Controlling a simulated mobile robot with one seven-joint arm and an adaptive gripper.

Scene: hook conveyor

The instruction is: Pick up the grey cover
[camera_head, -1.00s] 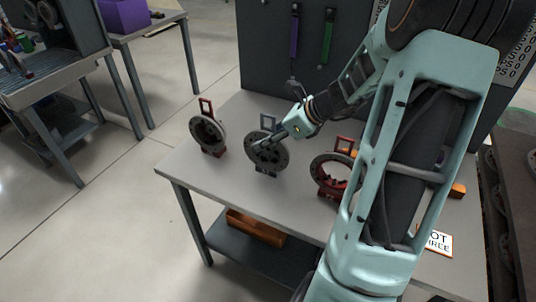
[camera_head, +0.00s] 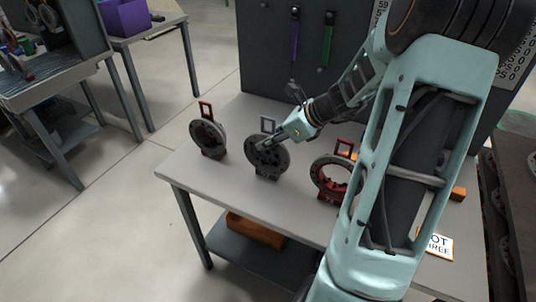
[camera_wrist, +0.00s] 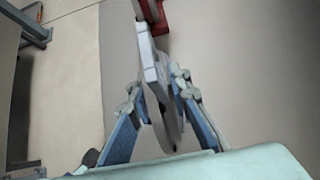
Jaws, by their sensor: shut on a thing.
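The grey cover (camera_head: 277,161) is the middle of three round parts on the table. It is a dark grey disc, upright, with a grey rectangular loop above it. My gripper (camera_head: 263,144) is at the upper part of the disc, with its fingers shut on the cover. In the wrist view, the fingers (camera_wrist: 158,100) close from both sides on a thin pale grey edge-on piece (camera_wrist: 149,65). The fingers hide part of the disc. I cannot tell whether the cover's lower end touches the table.
A round part with a red loop (camera_head: 207,138) stands to the left. A red-and-grey ring (camera_head: 320,178) stands to the right, partly behind my arm. The grey table (camera_head: 230,190) has bare room in front. A dark panel (camera_head: 270,60) stands behind; an orange bin (camera_head: 256,230) is below.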

